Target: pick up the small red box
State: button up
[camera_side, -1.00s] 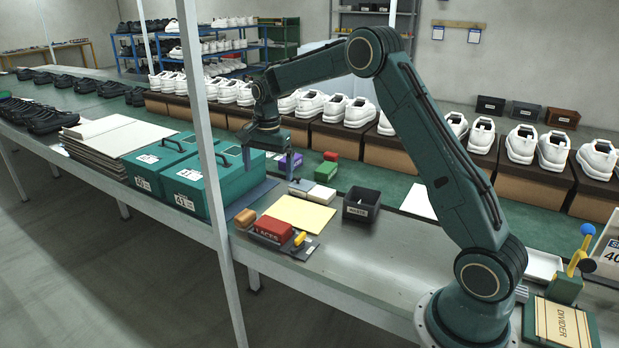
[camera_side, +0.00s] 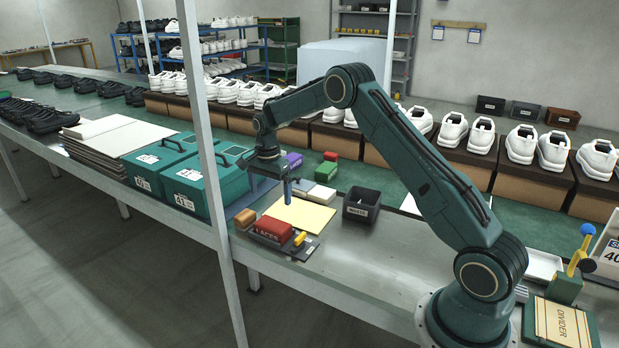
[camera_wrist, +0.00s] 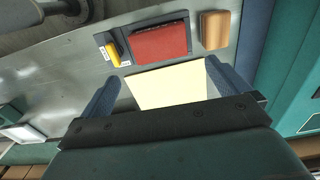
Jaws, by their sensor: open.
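A red box marked LACES (camera_side: 272,228) lies on a dark tray (camera_side: 300,251) near the front edge of the bench. In the wrist view the red box (camera_wrist: 160,42) is ahead of the fingertips, at the top. A smaller red block (camera_side: 331,156) sits farther back on the green belt, by a green block (camera_side: 326,168). My gripper (camera_side: 287,192) is open and empty, above the far part of a cream sheet (camera_side: 312,219). In the wrist view its two blue fingers (camera_wrist: 162,74) stand wide apart over the sheet. It is apart from both red things.
An orange-brown box (camera_side: 245,217) lies just left of the red box. Teal boxes (camera_side: 193,187) stand to the left. A dark open bin (camera_side: 361,206) is to the right. A support post crosses the side view.

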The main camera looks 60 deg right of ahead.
send_over(272, 224)
jog(key=shift+d+f, duration=0.15)
jog(key=shift+f, duration=2.5)
jog(key=shift+s+f, duration=0.1)
jog(key=shift+f, duration=2.5)
jog(key=c, duration=0.6)
jog(key=shift+c, duration=0.3)
jog(key=shift+r, duration=0.1)
jog(key=shift+r, duration=0.15)
